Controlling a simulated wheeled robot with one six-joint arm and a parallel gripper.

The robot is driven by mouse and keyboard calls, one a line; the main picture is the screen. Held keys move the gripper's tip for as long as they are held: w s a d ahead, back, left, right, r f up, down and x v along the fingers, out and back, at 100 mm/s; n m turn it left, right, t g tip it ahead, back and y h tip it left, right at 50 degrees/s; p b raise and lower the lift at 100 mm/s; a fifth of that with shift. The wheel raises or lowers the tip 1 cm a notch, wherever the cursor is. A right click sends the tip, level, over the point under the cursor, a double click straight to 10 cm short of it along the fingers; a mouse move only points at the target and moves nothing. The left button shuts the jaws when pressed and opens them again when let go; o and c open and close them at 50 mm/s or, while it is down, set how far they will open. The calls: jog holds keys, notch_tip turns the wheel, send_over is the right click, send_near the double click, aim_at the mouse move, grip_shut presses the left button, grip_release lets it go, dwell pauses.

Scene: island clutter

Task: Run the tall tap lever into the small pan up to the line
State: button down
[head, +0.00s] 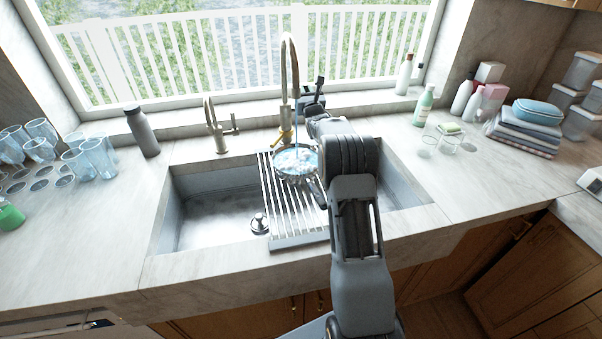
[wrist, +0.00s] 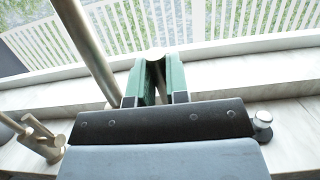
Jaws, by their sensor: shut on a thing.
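The tall tap (head: 290,60) stands behind the sink, its neck arched over the basin. Its neck also crosses the left of the wrist view (wrist: 88,45). A thin blue stream of water (head: 297,132) falls into the small pan (head: 279,172), which is on the slatted rack. Pale, churning water shows in the pan; I cannot make out the line. My gripper (head: 316,92) is beside the tall tap, to its right. In the wrist view, its green-padded fingers (wrist: 156,75) are shut on the tap lever (wrist: 155,54), whose pale round end shows between them.
A shorter tap (head: 215,128) stands left of the tall one. The slatted rack (head: 300,241) spans the sink; the left basin (head: 215,215) is empty. A grey bottle (head: 142,132) and glasses (head: 88,160) stand left. Bottles and folded cloths (head: 525,132) are at right.

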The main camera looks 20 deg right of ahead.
jog(key=shift+w+d+r+g+y+p, duration=0.15)
jog(key=shift+w+g+p, duration=0.4)
jog(key=shift+p, duration=0.45)
jog(key=shift+w+r+g+y+p, duration=0.15)
jog(key=shift+w+g+p, duration=0.2)
jog(key=shift+g+p, duration=0.5)
jog(key=c, duration=1.4)
grip_release()
jog(key=shift+w+f, duration=0.1)
jog(key=shift+f, duration=0.15)
jog(key=o, duration=0.4)
jog(key=shift+r, duration=0.1)
jog(key=shift+c, duration=0.2)
jog(key=s+a+f+m+g+y+b, duration=0.1)
jog(key=s+a+f+m+g+b, duration=0.1)
jog(key=s+a+m, duration=0.5)
jog(key=s+a+f+m+g+y+b, duration=0.1)
jog(key=s+a+f+m+g, duration=0.3)
jog(key=s+m, duration=1.1)
jog(key=s+a+f+m+g+y+b, duration=0.1)
jog(key=s+a+m+g, duration=0.6)
jog(key=s, duration=1.9)
jog(key=shift+a+f+m+g+b, duration=0.3)
jog(key=shift+a+f+m+b, duration=0.7)
jog(key=shift+a+m, duration=1.35)
